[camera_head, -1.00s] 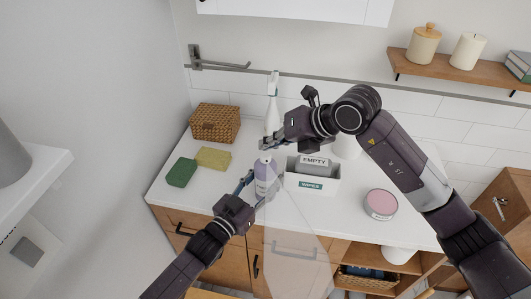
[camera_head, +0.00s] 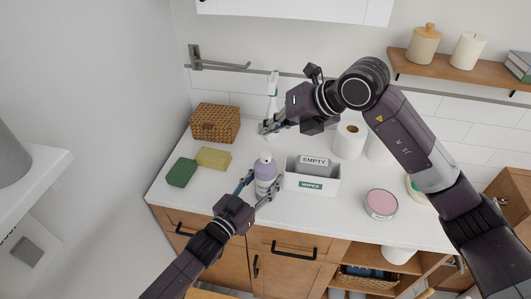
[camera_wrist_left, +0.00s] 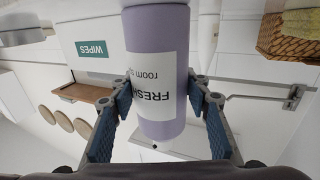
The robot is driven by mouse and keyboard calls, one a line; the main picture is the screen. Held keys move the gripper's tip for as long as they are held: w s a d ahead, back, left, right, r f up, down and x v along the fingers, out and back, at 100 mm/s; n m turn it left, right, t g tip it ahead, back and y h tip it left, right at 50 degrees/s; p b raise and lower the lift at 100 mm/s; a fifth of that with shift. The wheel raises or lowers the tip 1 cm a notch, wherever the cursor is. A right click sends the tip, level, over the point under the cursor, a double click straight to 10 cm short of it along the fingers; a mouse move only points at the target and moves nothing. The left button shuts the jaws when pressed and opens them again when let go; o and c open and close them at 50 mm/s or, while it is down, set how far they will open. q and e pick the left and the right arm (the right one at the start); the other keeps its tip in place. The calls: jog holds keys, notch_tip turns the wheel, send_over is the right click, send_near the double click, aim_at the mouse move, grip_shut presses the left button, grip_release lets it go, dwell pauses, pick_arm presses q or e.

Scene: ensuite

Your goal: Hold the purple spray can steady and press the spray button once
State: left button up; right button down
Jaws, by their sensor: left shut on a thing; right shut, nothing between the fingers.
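The purple spray can (camera_head: 265,165) stands upright on the white counter near its front edge. Its pale top shows in the head view. In the left wrist view the can (camera_wrist_left: 158,35) appears inverted, with a white label reading "FRESH". My left gripper (camera_head: 262,187) is shut on the can's body, with its blue finger pads on either side; the gripper (camera_wrist_left: 162,92) also shows in the left wrist view. My right gripper (camera_head: 264,128) is shut and empty, above the can in the picture and apart from its top.
A white wipes box (camera_head: 328,184) with a grey "EMPTY" block stands close right of the can. A white bottle (camera_head: 273,90) is behind my right gripper. A green sponge (camera_head: 181,172), a yellow sponge (camera_head: 213,158) and a wicker basket (camera_head: 215,122) are left. A pink-topped tin (camera_head: 381,203) is right.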

dwell(0.3)
pick_arm(q)
jog(key=o, duration=1.4)
jog(key=shift+s, duration=0.1)
